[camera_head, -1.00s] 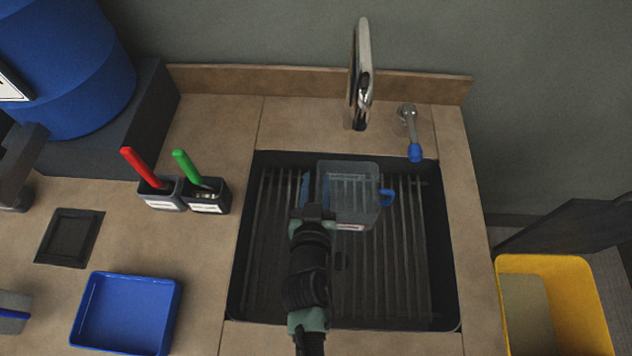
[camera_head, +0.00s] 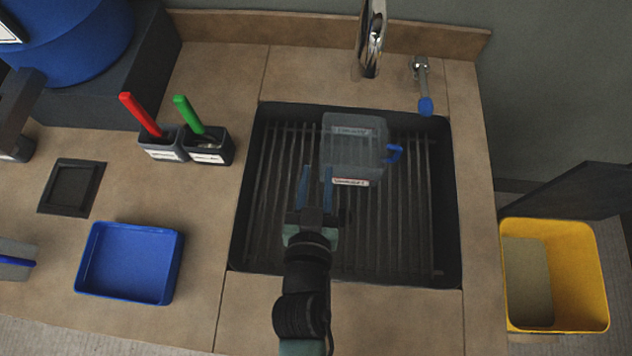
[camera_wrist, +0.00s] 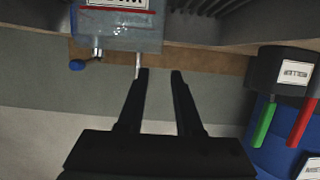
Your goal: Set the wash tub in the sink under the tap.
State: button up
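The wash tub (camera_head: 352,150) is a clear box with a blue handle on its right side and labels on its walls. It sits in the dark sink (camera_head: 268,245), on the ribbed bottom, toward the back and in front of the tap (camera_head: 371,45). The tub also shows at the top of the wrist view (camera_wrist: 120,28). My gripper (camera_head: 316,172) is over the sink just front-left of the tub. Its two blue fingers are apart with nothing between them. The wrist view shows the empty gap between the fingertips (camera_wrist: 160,73).
A tap lever with a blue end (camera_head: 425,105) stands right of the tap. Left of the sink are two dark holders (camera_head: 207,147) with red and green handles, and a blue tray (camera_head: 130,262). A yellow bin (camera_head: 560,240) is at the right.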

jog(key=shift+s+r, duration=0.25)
jog(key=shift+s, duration=0.45)
jog(key=w+d+r+m+t+h, duration=0.1)
jog(key=w+r+t, duration=0.35)
jog(key=r, duration=1.15)
jog(key=w+d+r+t, duration=0.15)
jog(key=w+r, duration=0.65)
jog(key=r, duration=0.8)
jog(key=s+r+t, duration=0.3)
jog(key=s+r, duration=0.1)
jog(key=r, duration=0.9)
jog(key=s+r+n+t+y, duration=0.1)
jog(key=s+r+t, duration=0.2)
jog(key=r, duration=1)
jog(key=shift+s+a+r+t, duration=0.15)
jog(key=shift+s+t, duration=0.25)
jog(key=shift+s, duration=0.85)
